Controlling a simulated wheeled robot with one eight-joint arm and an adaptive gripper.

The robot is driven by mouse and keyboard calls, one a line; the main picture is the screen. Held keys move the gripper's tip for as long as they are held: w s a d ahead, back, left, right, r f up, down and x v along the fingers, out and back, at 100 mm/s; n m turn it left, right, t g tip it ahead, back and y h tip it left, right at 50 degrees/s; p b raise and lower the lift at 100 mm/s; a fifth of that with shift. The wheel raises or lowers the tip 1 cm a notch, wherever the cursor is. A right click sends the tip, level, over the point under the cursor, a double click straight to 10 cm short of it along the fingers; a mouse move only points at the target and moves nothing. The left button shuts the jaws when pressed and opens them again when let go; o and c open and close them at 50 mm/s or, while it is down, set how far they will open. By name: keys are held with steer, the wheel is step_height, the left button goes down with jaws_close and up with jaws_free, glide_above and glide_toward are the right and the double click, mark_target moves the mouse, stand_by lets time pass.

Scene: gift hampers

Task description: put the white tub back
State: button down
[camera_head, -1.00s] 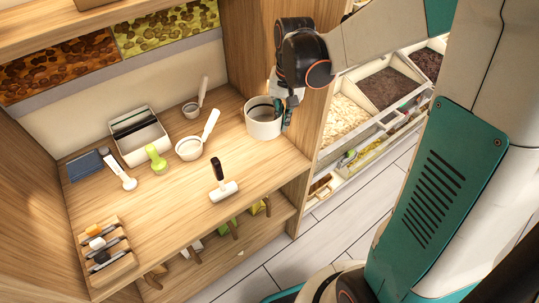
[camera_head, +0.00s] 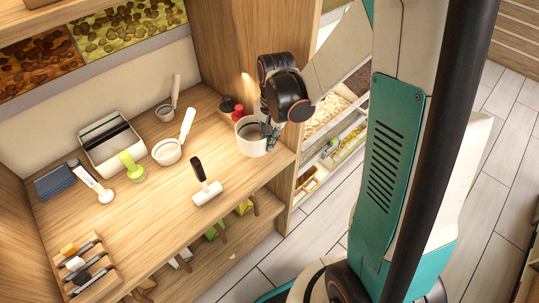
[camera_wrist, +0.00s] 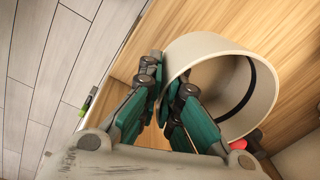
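The white tub (camera_head: 248,145) is at the right end of the wooden counter, near its front edge and beside the side panel. It is open at the top. My gripper (camera_head: 270,131) is at the tub's right side. In the wrist view, my gripper's fingers (camera_wrist: 172,88) are closed on the tub's wall at the rim, one inside and one outside. The wrist view looks into the tub (camera_wrist: 207,48), and no contents show. I cannot tell whether its base touches the counter.
Red and dark bottles (camera_head: 238,112) stand just behind the tub. A black-handled mallet (camera_head: 207,190), a white-handled scoop (camera_head: 168,151), a green tool (camera_head: 131,167) and a white bin (camera_head: 112,145) are on the counter (camera_head: 150,215).

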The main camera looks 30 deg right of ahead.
steer(key=shift+f+b, duration=0.9)
steer(key=shift+f, duration=1.8)
steer(key=shift+f, duration=0.2)
steer(key=c, duration=1.8)
jaws_free()
steer(key=shift+r, duration=0.2)
